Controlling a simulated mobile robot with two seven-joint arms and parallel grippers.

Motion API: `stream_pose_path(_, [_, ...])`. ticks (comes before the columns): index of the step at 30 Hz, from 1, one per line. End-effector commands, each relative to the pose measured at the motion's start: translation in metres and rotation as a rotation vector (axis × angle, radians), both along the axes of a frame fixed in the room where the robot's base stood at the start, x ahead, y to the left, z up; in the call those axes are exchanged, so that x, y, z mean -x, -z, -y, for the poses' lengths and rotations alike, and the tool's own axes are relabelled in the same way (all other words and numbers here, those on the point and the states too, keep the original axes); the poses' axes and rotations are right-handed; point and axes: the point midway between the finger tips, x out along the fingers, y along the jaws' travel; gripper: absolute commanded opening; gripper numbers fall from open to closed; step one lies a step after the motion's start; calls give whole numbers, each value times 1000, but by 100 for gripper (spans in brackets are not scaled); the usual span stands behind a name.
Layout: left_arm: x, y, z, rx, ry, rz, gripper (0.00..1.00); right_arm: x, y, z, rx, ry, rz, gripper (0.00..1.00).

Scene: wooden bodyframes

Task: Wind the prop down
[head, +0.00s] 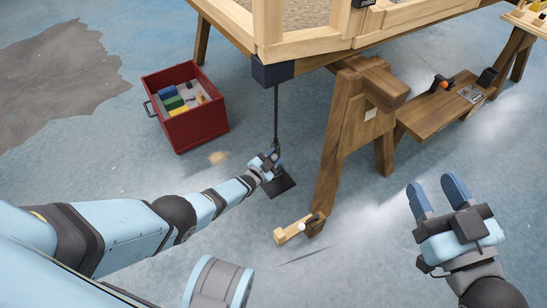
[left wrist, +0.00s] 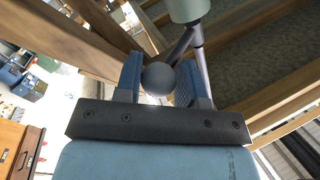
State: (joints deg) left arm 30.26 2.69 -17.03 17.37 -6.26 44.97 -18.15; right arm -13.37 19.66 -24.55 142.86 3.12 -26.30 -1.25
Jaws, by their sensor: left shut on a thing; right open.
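The prop (head: 276,112) is a thin dark upright post under the near corner of the wooden bodyframe (head: 300,45). Its dark base plate (head: 281,184) rests on the floor, and a dark block (head: 272,72) sits at its top, against the frame. My left gripper (head: 271,156) is low on the post. In the left wrist view its blue fingers are shut on a dark round crank knob (left wrist: 158,79), with an arm and a grey-green housing (left wrist: 188,8) beyond. My right gripper (head: 435,188) is open and empty at the right, over the floor.
A red drawer box (head: 196,124) with coloured blocks stands left of the prop. A wooden trestle (head: 345,135) stands close to its right, with a small wooden piece (head: 292,230) at its foot. A low wooden shelf (head: 445,108) lies farther right. The floor in front is mostly clear.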

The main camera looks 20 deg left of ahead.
Motion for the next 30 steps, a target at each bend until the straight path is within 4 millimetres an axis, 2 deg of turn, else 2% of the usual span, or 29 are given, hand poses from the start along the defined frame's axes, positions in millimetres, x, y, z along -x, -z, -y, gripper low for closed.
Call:
stream_pose_path(1, [0, -1, 9, 3, 10, 1, 0, 0, 0, 0, 0, 0, 0, 49])
stream_pose_path(9, [-1, -1, 9, 3, 10, 2, 0, 0, 0, 0, 0, 0, 0, 49])
stream_pose_path(10, [-1, -1, 9, 3, 10, 2, 41, 0, 0, 0, 0, 0, 0, 49])
stream_pose_path(12, [-1, -1, 8, 3, 9, 3, 57, 0, 0, 0, -1, 0, 1, 49])
stream_pose_path(23, [4, -2, 2, 2, 3, 1, 58, 0, -4, 0, -4, -2, -3, 49])
stream_pose_path(27, [22, -5, -4, 2, 4, -1, 58, 1, -15, -2, -32, -9, -43, 49])
stream_pose_path(30, [43, -6, -11, 1, 3, -1, 58, 11, -2, -8, -95, -6, -168, 49])
